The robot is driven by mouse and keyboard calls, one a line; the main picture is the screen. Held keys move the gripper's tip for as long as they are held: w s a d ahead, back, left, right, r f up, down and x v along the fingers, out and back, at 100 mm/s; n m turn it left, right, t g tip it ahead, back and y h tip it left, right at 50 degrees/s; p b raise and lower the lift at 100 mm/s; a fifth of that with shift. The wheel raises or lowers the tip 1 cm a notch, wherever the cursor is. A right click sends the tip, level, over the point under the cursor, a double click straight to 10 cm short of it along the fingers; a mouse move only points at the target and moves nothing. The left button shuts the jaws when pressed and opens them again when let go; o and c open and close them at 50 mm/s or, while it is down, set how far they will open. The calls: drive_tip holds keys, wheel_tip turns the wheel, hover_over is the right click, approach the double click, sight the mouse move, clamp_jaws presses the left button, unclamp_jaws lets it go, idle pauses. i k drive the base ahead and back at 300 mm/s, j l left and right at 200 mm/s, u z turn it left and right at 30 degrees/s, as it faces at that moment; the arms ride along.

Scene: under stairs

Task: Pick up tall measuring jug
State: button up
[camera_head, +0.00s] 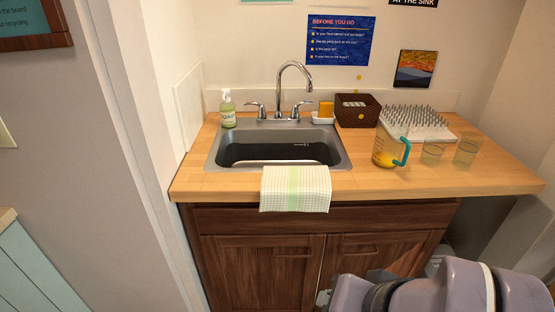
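The tall measuring jug (384,149) stands upright on the wooden counter, right of the sink. It is clear, with a teal handle on its right side and something orange-yellow showing low in it. My arm crosses the bottom right of the view, in front of the cabinet. What looks like part of my gripper (325,297) shows at the arm's left end, low and well apart from the jug. Its fingers cannot be made out clearly, so I cannot tell whether it is open or shut.
Two clear glasses (432,155) (465,154) stand close to the jug's right. A spiked white drying rack (430,133) lies behind it, and a brown basket (345,112) behind to the left. A cloth (295,190) hangs over the counter's front edge. Counter front of the jug is clear.

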sight(391, 136)
drive_tip(key=i+l, duration=0.3)
drive_tip(key=i, duration=0.15)
drive_tip(key=i+l, duration=0.3)
drive_tip(key=i+l+z, duration=0.05)
drive_tip(key=i, duration=0.05)
